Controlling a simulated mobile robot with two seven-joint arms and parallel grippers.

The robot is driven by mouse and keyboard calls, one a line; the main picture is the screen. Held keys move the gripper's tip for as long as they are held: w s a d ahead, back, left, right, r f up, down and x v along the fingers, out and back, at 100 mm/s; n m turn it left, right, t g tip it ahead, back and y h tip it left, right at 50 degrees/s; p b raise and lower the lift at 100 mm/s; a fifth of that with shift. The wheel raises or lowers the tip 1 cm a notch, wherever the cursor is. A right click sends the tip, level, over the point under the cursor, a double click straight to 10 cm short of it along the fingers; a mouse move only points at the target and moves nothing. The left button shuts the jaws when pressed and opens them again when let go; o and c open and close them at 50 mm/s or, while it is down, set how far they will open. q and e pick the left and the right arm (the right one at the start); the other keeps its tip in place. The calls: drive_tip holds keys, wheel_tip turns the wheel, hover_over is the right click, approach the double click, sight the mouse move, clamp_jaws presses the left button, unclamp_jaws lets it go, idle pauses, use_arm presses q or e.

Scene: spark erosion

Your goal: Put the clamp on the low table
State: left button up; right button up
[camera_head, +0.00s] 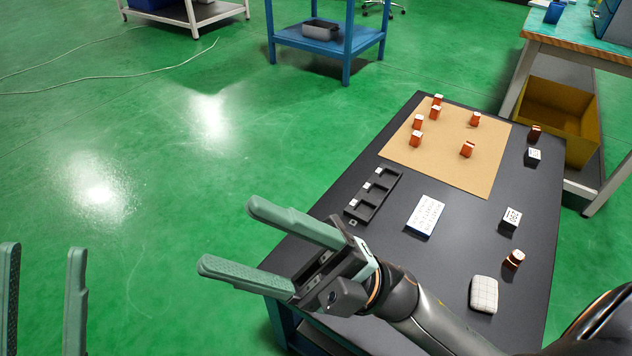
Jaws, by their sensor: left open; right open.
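My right gripper (227,234) is open and empty. Its fingers point left, out over the green floor past the left edge of the black-topped table (385,262). My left gripper (42,248) is open at the lower left, with floor between its upright fingers; its lower part is cut off by the frame. I cannot make out for sure which thing is the clamp. Several small orange-red pieces with white tops stand on a tan mat (487,176) on this table. I cannot tell whether this table is the low table.
A black slotted holder (366,212), a white printed box (425,216), a coded cube (511,218), a dark cube (532,157) and a pale pad (484,294) are on the black top. A blue table (346,40) stands behind. The floor at left is open, with a cable.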

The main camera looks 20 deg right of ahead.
drive_tip(key=w+d+m+t+h, duration=0.2)
drive_tip(key=d+m+t+h, duration=0.2)
drive_tip(key=m+t, duration=0.3)
drive_tip(key=w+d+m+t+h, duration=0.2)
drive_tip(key=m+t+h, duration=0.5)
drive_tip(key=m, duration=0.4)
drive_tip(key=shift+d+f+m+t, duration=0.15)
drive_tip(key=shift+d+m+t, duration=0.25)
drive_tip(key=shift+d+t, duration=0.45)
drive_tip(key=shift+w, duration=0.1)
